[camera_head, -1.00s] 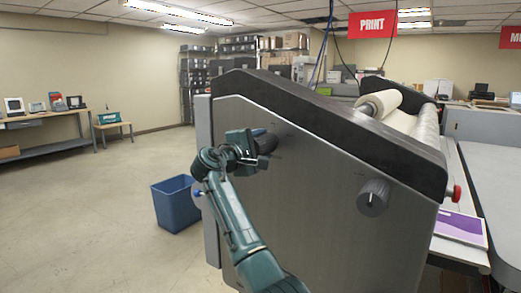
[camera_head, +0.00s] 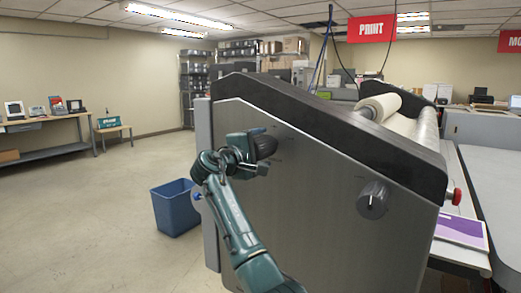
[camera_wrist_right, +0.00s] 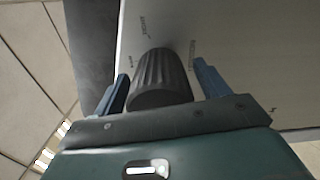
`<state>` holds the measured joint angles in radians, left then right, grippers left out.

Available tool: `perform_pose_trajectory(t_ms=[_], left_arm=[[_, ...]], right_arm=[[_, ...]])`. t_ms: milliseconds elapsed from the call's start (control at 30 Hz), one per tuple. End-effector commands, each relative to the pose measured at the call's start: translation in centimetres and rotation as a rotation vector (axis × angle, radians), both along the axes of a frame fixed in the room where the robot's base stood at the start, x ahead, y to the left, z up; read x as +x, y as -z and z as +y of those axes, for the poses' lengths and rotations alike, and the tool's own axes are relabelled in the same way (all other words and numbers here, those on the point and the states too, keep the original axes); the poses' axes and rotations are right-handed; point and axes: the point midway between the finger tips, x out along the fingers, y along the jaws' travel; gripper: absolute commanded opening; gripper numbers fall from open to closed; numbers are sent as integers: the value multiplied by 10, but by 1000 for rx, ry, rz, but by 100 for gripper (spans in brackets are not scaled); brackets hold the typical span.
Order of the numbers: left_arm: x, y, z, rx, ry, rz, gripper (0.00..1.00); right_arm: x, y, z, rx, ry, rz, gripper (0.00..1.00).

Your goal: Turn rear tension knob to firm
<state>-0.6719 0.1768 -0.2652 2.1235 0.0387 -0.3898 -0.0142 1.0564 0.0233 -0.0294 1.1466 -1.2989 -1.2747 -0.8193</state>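The rear tension knob (camera_head: 265,146) is dark and ribbed, on the grey side panel of the laminator at the left in the head view. My right gripper (camera_head: 256,150) is at this knob. In the right wrist view the knob (camera_wrist_right: 160,78) stands between the two blue fingers of my right gripper (camera_wrist_right: 160,72). The fingers are open, with a clear gap at the right finger; the left finger is close to the knob, and contact there cannot be told. Small print on the panel around the knob is too blurred to read. My left gripper is not in view.
A second grey knob (camera_head: 373,198) sits on the same panel to the right. A red button (camera_head: 453,196) is at the machine's right edge. A blue bin (camera_head: 176,208) stands on the floor to the left. The floor further left is clear.

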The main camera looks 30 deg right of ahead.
Motion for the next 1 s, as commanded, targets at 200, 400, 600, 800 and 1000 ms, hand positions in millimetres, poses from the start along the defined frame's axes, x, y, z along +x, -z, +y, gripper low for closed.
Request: perform_pose_trajectory(t_ms=[200, 400, 600, 800, 1000], left_arm=[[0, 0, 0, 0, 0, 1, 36], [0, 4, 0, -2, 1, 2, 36], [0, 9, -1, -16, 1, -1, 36], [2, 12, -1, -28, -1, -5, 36], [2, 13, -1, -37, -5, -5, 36]], right_arm=[[0, -1, 0, 0, -1, -1, 75], [-5, 1, 15, 0, -3, -2, 75], [-22, 2, 55, 1, -6, -3, 75], [-38, 2, 94, 1, -3, -1, 75], [-48, 1, 117, 0, -1, 0, 75]])
